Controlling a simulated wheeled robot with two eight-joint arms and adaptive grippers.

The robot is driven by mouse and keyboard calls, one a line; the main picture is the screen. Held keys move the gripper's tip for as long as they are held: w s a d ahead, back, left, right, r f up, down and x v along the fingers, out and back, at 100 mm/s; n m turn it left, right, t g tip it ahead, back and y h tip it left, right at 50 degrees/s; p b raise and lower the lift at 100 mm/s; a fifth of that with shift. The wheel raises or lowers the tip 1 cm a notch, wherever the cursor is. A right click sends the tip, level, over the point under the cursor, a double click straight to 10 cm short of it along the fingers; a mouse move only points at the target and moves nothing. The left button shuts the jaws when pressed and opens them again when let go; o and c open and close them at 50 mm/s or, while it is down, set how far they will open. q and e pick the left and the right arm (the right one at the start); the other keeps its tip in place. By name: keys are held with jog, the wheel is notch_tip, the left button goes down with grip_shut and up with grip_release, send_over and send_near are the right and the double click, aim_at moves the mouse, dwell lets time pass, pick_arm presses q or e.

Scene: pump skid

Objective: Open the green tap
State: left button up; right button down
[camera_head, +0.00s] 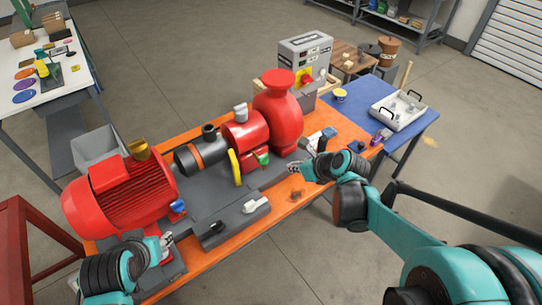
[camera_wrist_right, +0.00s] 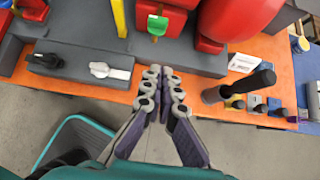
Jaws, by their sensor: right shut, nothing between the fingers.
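The green tap (camera_head: 263,158) is a small green handle on the pump skid, beside the yellow bar (camera_head: 235,167) and below the red pump (camera_head: 283,110). In the right wrist view the green tap (camera_wrist_right: 157,26) is at the top middle, beyond my fingertips. My right gripper (camera_head: 294,168) is right of the tap and apart from it. In the wrist view my right gripper (camera_wrist_right: 164,78) has its fingers together with nothing between them. My left gripper (camera_head: 167,240) is at the lower left, near the blue handle (camera_head: 177,206); its finger gap is unclear.
A grey block bears a black handle (camera_wrist_right: 50,61) and a white handle (camera_wrist_right: 105,70). A dark upright handle (camera_wrist_right: 240,86) stands right of my right gripper. The red motor (camera_head: 115,190) fills the left of the orange bench (camera_head: 215,250). A blue table (camera_head: 420,122) holds a tray.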

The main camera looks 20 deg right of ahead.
jog(key=b, duration=0.4)
send_near(267, 159)
jog(key=x, duration=0.6)
jog(key=shift+d+f, duration=0.1)
jog(key=shift+s, duration=0.1)
jog(key=shift+d+n+y, duration=0.1)
jog(key=shift+n+y, duration=0.3)
jog(key=shift+n, duration=0.1)
